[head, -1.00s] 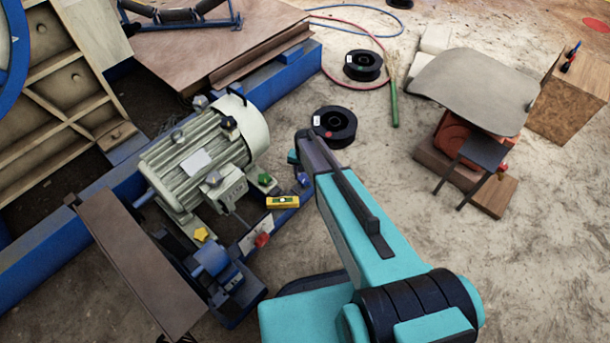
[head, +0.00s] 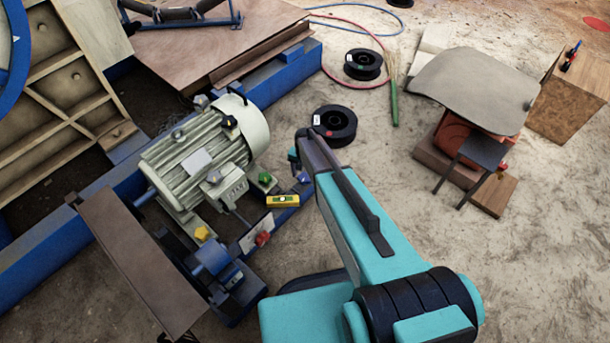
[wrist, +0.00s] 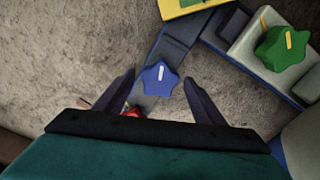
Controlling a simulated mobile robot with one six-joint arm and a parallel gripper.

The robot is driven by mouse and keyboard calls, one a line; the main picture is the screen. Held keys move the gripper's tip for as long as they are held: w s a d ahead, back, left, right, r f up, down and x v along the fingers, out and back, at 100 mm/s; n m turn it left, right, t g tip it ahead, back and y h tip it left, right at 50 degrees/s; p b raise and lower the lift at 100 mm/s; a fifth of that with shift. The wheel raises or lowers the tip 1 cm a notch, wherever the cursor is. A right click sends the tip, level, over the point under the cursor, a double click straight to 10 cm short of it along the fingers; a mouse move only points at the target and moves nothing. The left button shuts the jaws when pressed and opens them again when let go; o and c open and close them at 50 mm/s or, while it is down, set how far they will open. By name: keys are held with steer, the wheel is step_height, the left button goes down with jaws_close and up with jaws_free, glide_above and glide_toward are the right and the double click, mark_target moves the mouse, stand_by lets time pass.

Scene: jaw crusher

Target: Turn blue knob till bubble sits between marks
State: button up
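The blue knob (wrist: 160,77) is star-shaped with a white pointer line and sits on a dark blue-grey bar. It also shows in the head view (head: 304,177), just left of my arm. In the wrist view my gripper (wrist: 160,80) is open, one finger on each side of the knob, with a gap to each; contact is not visible. The yellow spirit level (head: 283,201) lies on the blue frame beside the motor; only its edge (wrist: 190,6) shows in the wrist view, so I cannot tell where the bubble is against the marks.
A green knob (wrist: 285,48) stands to the right in the wrist view. In the head view a red knob (head: 262,238) and a yellow knob (head: 202,233) are near the motor (head: 205,150). Black reels (head: 334,125) lie on the floor behind my arm.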

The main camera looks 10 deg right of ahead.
mark_target(305, 177)
step_height(305, 177, up, 14)
steer(key=p, duration=0.2)
stand_by(0.7)
steer(key=shift+f, duration=0.1)
stand_by(0.4)
steer(key=s+r+n+g+p, duration=0.2)
steer(key=s+p, duration=0.6)
steer(key=s, duration=1.3)
steer(key=s+r+n+g+p, duration=0.3)
steer(key=s+r+p, duration=0.3)
steer(key=s, duration=1.5)
steer(key=shift+d+n+p, duration=0.25)
steer(key=shift+n+p, duration=0.65)
steer(key=shift+c, duration=0.2)
